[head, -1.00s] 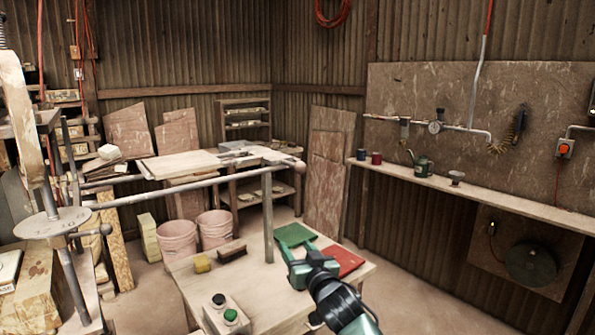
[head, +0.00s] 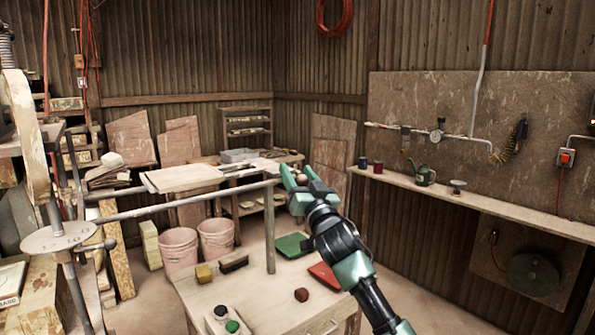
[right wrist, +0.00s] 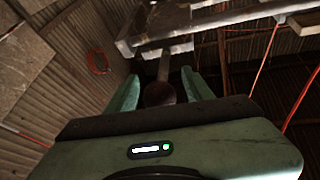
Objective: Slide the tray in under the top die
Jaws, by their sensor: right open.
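My right gripper (head: 300,178) is raised at the centre of the head view, at the far end of the press's bar (head: 180,202). It is open. In the right wrist view a dark round knob (right wrist: 160,93) on a rod shows between the fingers (right wrist: 158,88); I cannot tell whether they touch it. The press stands at the left edge, with a round plate (head: 58,238) marked with numbers. A vertical handle (head: 270,235) hangs from the bar. I cannot make out the tray or the top die. My left gripper is not in view.
The small table (head: 255,290) below the bar holds a control box with black and green buttons (head: 226,322), a yellow block (head: 204,273), a brush (head: 233,262), green (head: 290,244) and red (head: 324,275) pads and a dark red lump (head: 301,295). A wall shelf (head: 480,205) runs along the right.

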